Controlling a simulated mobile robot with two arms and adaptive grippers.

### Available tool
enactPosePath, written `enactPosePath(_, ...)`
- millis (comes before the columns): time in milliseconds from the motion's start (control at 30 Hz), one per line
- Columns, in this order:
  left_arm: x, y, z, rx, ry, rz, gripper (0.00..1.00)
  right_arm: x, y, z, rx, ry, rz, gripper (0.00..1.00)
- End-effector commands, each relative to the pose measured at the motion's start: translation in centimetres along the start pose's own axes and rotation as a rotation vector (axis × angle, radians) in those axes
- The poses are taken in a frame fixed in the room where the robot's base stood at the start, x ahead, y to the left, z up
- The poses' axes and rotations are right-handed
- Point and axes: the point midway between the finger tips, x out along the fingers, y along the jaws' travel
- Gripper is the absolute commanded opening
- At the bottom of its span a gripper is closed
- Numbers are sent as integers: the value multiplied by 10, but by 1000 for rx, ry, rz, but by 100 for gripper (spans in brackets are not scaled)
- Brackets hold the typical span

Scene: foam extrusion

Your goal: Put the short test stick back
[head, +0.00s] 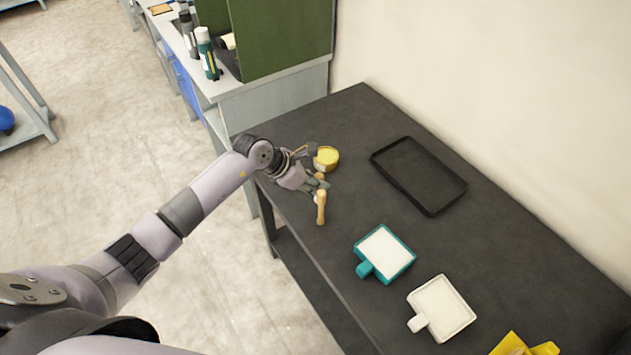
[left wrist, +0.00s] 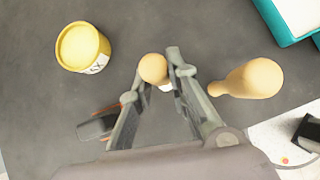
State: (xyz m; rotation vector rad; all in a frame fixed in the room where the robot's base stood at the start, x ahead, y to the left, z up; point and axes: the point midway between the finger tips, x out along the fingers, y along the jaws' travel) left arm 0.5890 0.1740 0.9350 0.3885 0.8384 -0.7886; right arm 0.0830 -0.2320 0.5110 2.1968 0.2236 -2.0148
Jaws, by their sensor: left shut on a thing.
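My left gripper (head: 319,183) is over the near left part of the dark table. In the left wrist view its fingers (left wrist: 160,82) are closed around a light wooden stick with a round top (left wrist: 153,68); a little white shows below that top. Most of this stick is hidden by the fingers. A second wooden stick (left wrist: 255,79) is just right of the fingers, apart from them; it also shows in the head view (head: 321,208). I cannot tell the held stick's full length. My right gripper is not in view.
A yellow round tub (head: 326,158) stands beside the gripper. A dark object with orange (left wrist: 98,125) lies left of the fingers. An empty black tray (head: 418,175) is farther back. A teal pan (head: 385,252), a white pan (head: 441,307) and a yellow item (head: 515,345) line the front.

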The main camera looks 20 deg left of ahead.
Motion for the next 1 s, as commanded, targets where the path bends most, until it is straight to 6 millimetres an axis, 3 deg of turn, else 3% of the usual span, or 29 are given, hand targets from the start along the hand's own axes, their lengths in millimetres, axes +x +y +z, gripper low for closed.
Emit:
enactPosePath(67, 3, 0, -3, 0, 0, 0, 0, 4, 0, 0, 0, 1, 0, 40)
enactPosePath(100, 2, 0, -2, 0, 0, 0, 18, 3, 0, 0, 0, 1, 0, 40)
enactPosePath(367, 2, 0, -2, 0, 0, 0, 36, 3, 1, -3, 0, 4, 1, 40)
enactPosePath(767, -3, 0, 2, -1, 0, 0, 36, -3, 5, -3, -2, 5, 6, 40)
enactPosePath(1000, -41, 2, -2, 4, 1, 5, 36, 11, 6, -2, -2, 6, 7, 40)
